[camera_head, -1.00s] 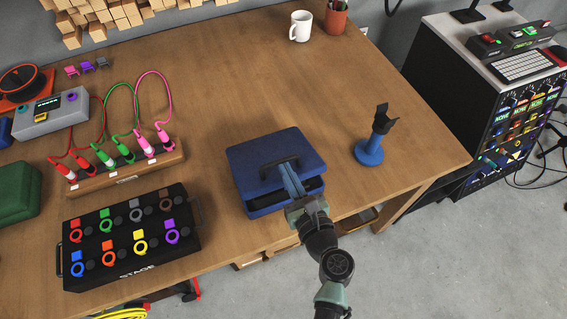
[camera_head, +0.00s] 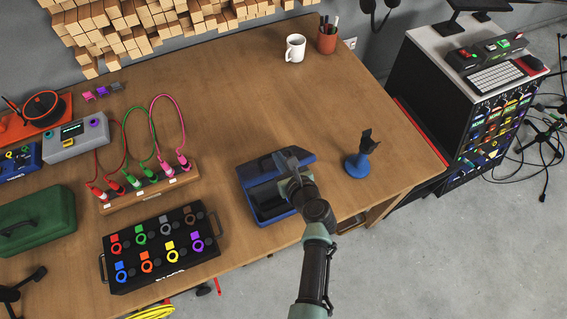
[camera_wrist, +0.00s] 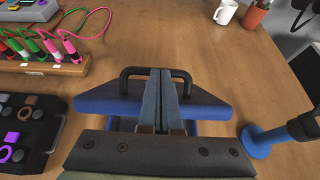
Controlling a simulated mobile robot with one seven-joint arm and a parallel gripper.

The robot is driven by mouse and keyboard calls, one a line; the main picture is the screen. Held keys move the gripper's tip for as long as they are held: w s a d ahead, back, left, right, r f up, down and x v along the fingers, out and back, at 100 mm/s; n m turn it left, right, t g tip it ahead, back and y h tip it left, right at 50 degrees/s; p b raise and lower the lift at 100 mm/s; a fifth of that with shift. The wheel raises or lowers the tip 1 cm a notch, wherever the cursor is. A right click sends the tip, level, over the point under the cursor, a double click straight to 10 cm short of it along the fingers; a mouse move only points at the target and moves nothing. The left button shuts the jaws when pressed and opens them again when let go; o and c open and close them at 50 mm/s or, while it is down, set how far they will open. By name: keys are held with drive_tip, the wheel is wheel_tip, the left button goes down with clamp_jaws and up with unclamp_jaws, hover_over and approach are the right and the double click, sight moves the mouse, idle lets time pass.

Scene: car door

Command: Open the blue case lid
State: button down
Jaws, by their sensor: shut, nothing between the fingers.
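The blue case (camera_head: 270,217) stands near the front edge of the wooden table. Its lid (camera_head: 304,158) is raised and tilted back, and part of the grey inside shows in the head view. In the wrist view the blue lid (camera_wrist: 207,108) and its black handle (camera_wrist: 130,73) lie just beyond my fingers. My gripper (camera_head: 284,155) is over the case at the lid. In the wrist view my gripper (camera_wrist: 163,72) is shut with its fingers together and nothing between them. The fingers overlap the handle's middle in view; I cannot tell if they touch it. My arm hides part of the case.
A blue stand (camera_head: 357,166) is close at the case's right. A black pedal board (camera_head: 160,250) is at its left, with a wooden cable block (camera_head: 150,188) behind that. A white mug (camera_head: 294,47) is far back. The table behind the case is clear.

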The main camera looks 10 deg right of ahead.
drive_tip(key=w+a+r, duration=0.2)
drive_tip(key=w+a, duration=0.1)
drive_tip(key=w, duration=0.6)
drive_tip(key=shift+r+b, duration=0.35)
drive_tip(key=shift+d, duration=0.1)
drive_tip(key=shift+s, duration=0.1)
idle(0.5)
